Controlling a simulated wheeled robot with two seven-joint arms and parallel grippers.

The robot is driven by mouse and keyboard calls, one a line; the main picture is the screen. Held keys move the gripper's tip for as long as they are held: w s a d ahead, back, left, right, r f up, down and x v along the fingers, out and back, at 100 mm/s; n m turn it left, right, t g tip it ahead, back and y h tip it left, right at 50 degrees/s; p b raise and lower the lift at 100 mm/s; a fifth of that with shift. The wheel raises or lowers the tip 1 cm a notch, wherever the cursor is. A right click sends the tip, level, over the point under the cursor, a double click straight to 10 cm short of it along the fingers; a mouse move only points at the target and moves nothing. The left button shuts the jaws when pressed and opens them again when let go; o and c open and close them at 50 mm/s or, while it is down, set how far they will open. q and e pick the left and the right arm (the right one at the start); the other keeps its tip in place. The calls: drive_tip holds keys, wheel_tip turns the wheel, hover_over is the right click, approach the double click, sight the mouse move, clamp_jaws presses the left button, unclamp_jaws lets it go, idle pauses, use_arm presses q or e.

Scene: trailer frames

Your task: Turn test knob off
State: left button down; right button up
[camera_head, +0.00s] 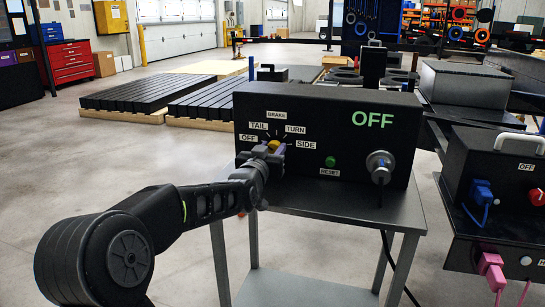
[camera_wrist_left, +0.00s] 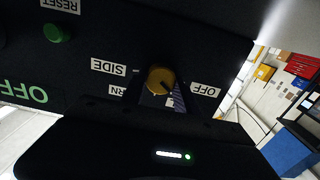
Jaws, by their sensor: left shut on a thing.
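The black test box (camera_head: 345,115) stands on a grey table, its front towards me. Its yellow test knob (camera_head: 274,145) sits amid the labels OFF, TAIL, BRAKE, TURN and SIDE. My left gripper (camera_head: 268,154) is at the knob, shut on it and partly covering it. In the left wrist view the knob (camera_wrist_left: 160,80) shows upside down between the fingers, with SIDE to its left and OFF to its right. I cannot tell surely which label it points to. Large green letters on the box (camera_head: 373,120) read OFF. My right gripper is not in view.
A green reset button (camera_head: 330,161) and a silver connector (camera_head: 379,165) with a hanging cable are to the right of the knob. Another black box (camera_head: 503,185) with blue and pink plugs stands at the right. Open floor lies left of the table.

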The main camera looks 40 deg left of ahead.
use_arm(q)
drive_tip(key=n+b, duration=0.3)
drive_tip(key=shift+f, duration=0.25)
drive_tip(key=shift+n+b, duration=0.6)
drive_tip(key=shift+a+r+n+b, duration=0.1)
drive_tip(key=shift+r+n+b, duration=0.1)
drive_tip(key=shift+n+b, duration=0.15)
drive_tip(key=c, duration=0.9)
unclamp_jaws()
